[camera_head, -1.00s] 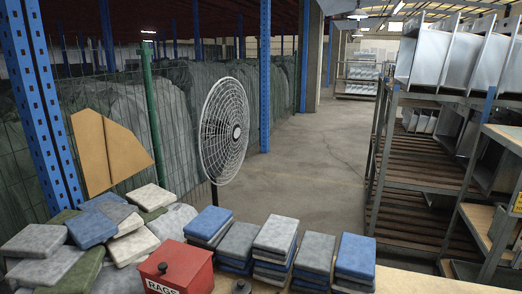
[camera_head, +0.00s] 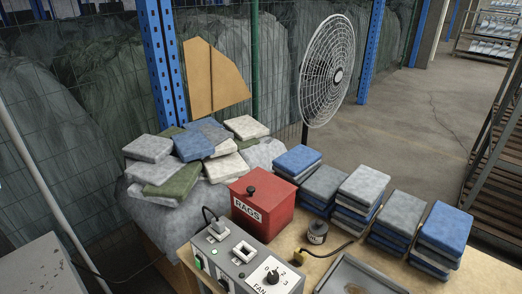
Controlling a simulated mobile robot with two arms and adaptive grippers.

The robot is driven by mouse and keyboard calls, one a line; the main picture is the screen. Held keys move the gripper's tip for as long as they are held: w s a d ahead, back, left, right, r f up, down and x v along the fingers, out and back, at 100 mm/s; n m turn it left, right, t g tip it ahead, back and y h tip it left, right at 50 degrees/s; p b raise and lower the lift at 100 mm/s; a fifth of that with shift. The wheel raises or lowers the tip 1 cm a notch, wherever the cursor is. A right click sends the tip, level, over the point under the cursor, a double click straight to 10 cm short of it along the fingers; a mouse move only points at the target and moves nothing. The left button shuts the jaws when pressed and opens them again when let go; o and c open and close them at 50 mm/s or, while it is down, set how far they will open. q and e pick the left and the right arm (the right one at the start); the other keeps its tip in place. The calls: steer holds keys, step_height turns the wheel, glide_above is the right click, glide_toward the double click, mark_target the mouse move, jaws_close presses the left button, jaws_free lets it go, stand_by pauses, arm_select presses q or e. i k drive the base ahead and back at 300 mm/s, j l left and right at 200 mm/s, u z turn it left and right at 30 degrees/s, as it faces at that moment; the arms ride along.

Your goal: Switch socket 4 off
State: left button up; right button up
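A grey socket box (camera_head: 252,262) stands on the wooden bench at the bottom centre of the head view, cut off by the bottom edge. A black cable runs to a plug in the rear socket (camera_head: 216,231); a second white-framed socket (camera_head: 243,251) looks empty. A black rotary knob (camera_head: 272,277) beside the label FAN has numbers around it. A small green-lit switch (camera_head: 199,262) shows on the box's left front face. No socket number 4 is readable. Neither of my grippers is in view.
A red RAGS box (camera_head: 263,203) stands right behind the socket box. A dark lidded jar (camera_head: 317,233), a yellowish plug (camera_head: 302,252) on a black cable and a grey tray (camera_head: 355,278) lie to the right. Folded cloth stacks (camera_head: 398,217) line the bench. A fan (camera_head: 325,70) stands behind.

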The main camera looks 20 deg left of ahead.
mark_target(198, 259)
steer(key=u, duration=1.2)
